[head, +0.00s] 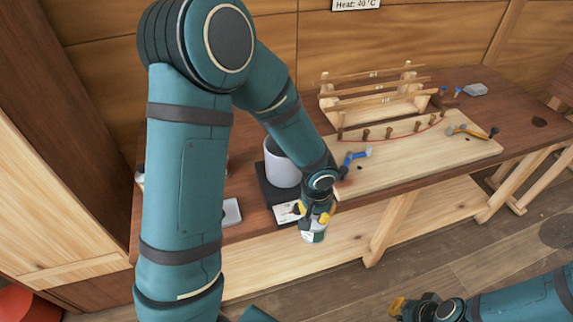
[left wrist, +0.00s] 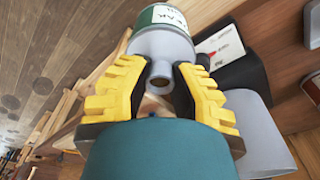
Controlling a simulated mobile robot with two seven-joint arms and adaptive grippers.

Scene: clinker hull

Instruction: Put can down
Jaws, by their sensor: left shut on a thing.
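My left gripper (head: 318,213) is shut on a small grey can (head: 313,236) with a green-and-white label. The can hangs below the fingers, in the picture just past the bench's front edge, with no support visible beneath it. In the left wrist view the yellow fingers (left wrist: 160,85) close around the grey can (left wrist: 162,42), with its spout-like end between them. The label lettering is only partly readable. My right gripper (head: 412,307) is low at the bottom right, away from the bench; its finger opening is unclear.
The wooden bench (head: 245,178) holds a white-grey pot (head: 281,166) on a dark heater block with a card (head: 286,212). A pale board (head: 430,150) carries pegs, a blue clamp (head: 356,157) and another tool. A wooden rack (head: 375,92) stands behind. A small light box (head: 231,212) lies left.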

